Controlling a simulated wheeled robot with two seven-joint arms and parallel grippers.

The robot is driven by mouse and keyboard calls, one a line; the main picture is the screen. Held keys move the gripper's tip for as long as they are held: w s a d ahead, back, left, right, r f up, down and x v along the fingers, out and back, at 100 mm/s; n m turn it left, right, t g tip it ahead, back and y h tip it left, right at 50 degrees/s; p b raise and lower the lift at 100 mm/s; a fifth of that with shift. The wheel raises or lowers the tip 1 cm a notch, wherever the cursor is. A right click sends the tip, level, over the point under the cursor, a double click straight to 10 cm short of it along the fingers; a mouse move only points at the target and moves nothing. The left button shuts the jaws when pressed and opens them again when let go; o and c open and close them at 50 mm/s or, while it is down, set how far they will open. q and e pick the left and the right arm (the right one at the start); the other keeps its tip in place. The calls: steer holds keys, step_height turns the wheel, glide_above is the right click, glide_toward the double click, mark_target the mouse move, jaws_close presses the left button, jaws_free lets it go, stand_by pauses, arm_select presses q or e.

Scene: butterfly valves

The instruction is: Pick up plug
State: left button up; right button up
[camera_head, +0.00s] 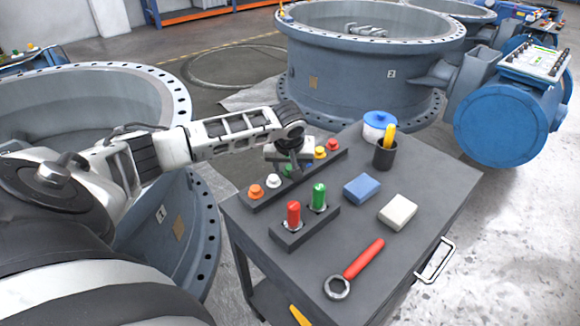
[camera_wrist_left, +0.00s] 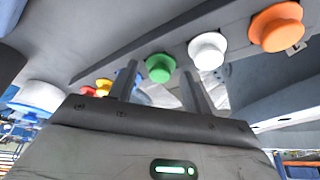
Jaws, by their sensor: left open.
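A dark rail (camera_head: 262,201) on the cart holds a row of small round-headed plugs. I see an orange plug (camera_head: 256,191), a white plug (camera_head: 273,181), a green plug (camera_head: 287,170), a yellow plug (camera_head: 320,153) and a red plug (camera_head: 333,145). My left gripper (camera_head: 292,164) is over the middle of the row, open and empty. In the left wrist view its two fingers (camera_wrist_left: 160,76) point toward the green plug (camera_wrist_left: 160,68), which appears between their tips. The white plug (camera_wrist_left: 208,51) and orange plug (camera_wrist_left: 277,27) lie to the right there. My right gripper is not visible.
A block (camera_head: 305,228) with a red cylinder (camera_head: 293,214) and a green cylinder (camera_head: 319,196) stands in front of the rail. A blue block (camera_head: 362,189), white block (camera_head: 398,212), red-handled wrench (camera_head: 355,268), black cup (camera_head: 385,153) and blue-lidded pot (camera_head: 379,127) share the cart top.

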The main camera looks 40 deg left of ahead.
arm_select(q)
steer(key=c, duration=0.9)
steer(key=shift+o, duration=0.2)
